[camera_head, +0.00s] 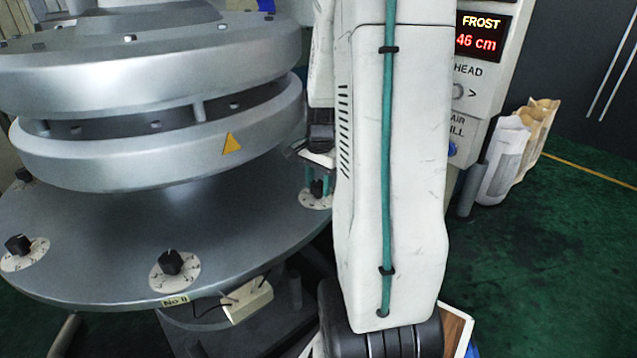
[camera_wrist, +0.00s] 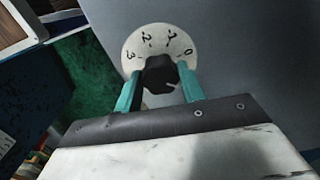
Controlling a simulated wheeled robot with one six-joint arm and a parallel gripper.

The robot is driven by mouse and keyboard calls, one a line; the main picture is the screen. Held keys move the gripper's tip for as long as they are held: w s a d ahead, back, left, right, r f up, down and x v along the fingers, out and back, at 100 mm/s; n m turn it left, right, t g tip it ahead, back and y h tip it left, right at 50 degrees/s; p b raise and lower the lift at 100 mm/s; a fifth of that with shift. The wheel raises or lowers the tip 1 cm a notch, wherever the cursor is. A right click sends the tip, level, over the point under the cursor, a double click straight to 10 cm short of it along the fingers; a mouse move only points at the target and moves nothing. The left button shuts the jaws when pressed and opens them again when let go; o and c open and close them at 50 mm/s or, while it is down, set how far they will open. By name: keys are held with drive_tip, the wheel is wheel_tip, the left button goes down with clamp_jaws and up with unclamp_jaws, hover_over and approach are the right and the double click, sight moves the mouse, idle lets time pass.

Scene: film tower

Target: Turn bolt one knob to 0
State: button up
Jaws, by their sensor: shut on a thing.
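A black faceted knob (camera_wrist: 160,74) sits on a round white dial (camera_wrist: 135,42) with the figures 0, 1, 2 and 3. My gripper (camera_wrist: 158,76) has its teal fingers on both sides of the knob and is shut on it. A pale mark shows on the knob's near, lower-right part; which figure it stands for is unclear. In the head view the same knob (camera_head: 317,187) is at the right edge of the round grey plate, partly hidden by my fingers. No label naming it as bolt one is readable.
Other black knobs on dials (camera_head: 171,262) (camera_head: 18,244) stand around the grey plate (camera_head: 105,255). A metal tower body (camera_head: 150,155) rises close left of my gripper. A display panel (camera_head: 478,45) reads "FROST" and "46 cm". Paper bags (camera_head: 505,160) stand on the green floor at right.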

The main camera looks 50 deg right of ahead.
sight(319, 184)
drive_tip(key=shift+n, duration=0.3)
drive_tip(key=n, duration=0.3)
drive_tip(key=shift+n, duration=2.5)
drive_tip(key=shift+d, duration=0.1)
drive_tip(key=o, duration=1)
drive_tip(key=shift+c, duration=0.2)
wheel_tip(319, 184, up, 8)
drive_tip(key=shift+f, duration=0.1)
